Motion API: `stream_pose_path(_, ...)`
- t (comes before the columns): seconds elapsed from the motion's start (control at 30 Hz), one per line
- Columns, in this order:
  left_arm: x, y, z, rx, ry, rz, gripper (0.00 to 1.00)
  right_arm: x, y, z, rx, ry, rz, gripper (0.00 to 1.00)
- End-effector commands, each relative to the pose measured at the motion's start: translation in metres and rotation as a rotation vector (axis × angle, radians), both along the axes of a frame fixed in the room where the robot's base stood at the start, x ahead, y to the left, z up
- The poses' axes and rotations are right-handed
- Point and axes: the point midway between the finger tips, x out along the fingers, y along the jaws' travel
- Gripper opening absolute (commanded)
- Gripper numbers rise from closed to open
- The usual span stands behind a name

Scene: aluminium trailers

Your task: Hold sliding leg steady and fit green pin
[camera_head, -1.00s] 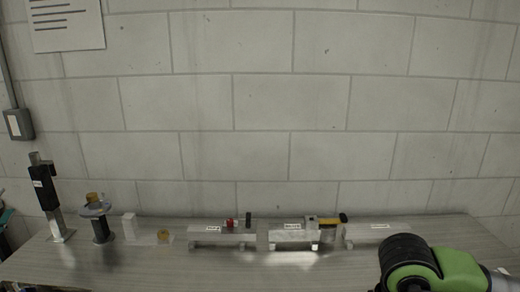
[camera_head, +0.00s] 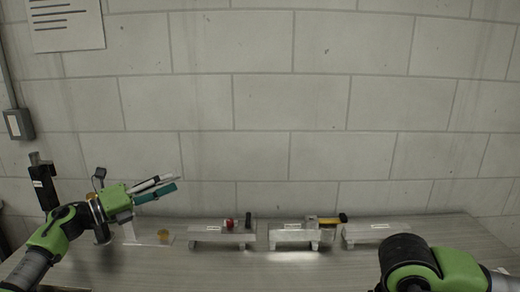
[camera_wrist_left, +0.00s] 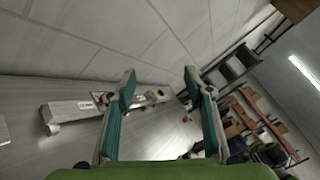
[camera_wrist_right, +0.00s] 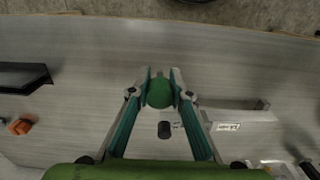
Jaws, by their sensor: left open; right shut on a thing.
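A green round-headed piece (camera_wrist_right: 159,93), seemingly the green pin, is held between the fingertips of my right gripper (camera_wrist_right: 160,82). Its shaft is not clearly visible. The right gripper is out of the head view; only my right arm shows there. My left gripper (camera_head: 167,188) is open and empty, raised above the left part of the bench. Its spread fingers also show in the left wrist view (camera_wrist_left: 160,85). An upright metal leg with a black sleeve (camera_head: 43,185), possibly the sliding leg, stands at the far left, its lower part behind my left arm.
Labelled metal rails (camera_head: 222,235) stand along the bench's back, one with a red knob (camera_head: 230,223), another with a yellow-and-black piece (camera_head: 330,220). An amber piece (camera_head: 163,235) lies to their left. The right wrist view shows a dark cylinder (camera_wrist_right: 165,129) and an orange piece (camera_wrist_right: 20,127).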

Motion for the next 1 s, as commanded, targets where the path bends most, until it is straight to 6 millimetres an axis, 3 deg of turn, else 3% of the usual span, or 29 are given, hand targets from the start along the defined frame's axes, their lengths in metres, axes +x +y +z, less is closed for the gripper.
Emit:
stream_pose_path(0.03, -0.007, -0.027, 0.001, 0.044, -0.012, -0.061, 0.47, 0.000, 0.000, 0.000, 0.000, 0.000, 0.000, 0.01)
stream_pose_path(0.3, -0.061, -0.148, -0.019, 0.330, -0.057, -0.386, 0.47, 0.000, 0.000, 0.000, 0.000, 0.000, 0.000, 0.01)
stream_pose_path(0.5, -0.121, -0.220, -0.054, 0.635, -0.100, -0.659, 0.47, 0.000, 0.000, 0.000, 0.000, 0.000, 0.000, 0.01)
stream_pose_path(0.6, -0.157, -0.242, -0.079, 0.850, -0.124, -0.814, 0.47, 0.000, 0.000, 0.000, 0.000, 0.000, 0.000, 0.01)
stream_pose_path(0.7, -0.188, -0.247, -0.107, 1.105, -0.143, -0.959, 0.47, 0.000, 0.000, 0.000, 0.000, 0.000, 0.000, 0.01)
stream_pose_path(0.8, -0.207, -0.235, -0.128, 1.343, -0.147, -1.062, 0.47, 0.000, 0.000, 0.000, 0.000, 0.000, 0.000, 0.01)
stream_pose_path(1.0, -0.219, -0.204, -0.144, 1.677, -0.136, -1.156, 0.47, 0.000, 0.000, 0.000, 0.000, 0.000, 0.000, 0.01)
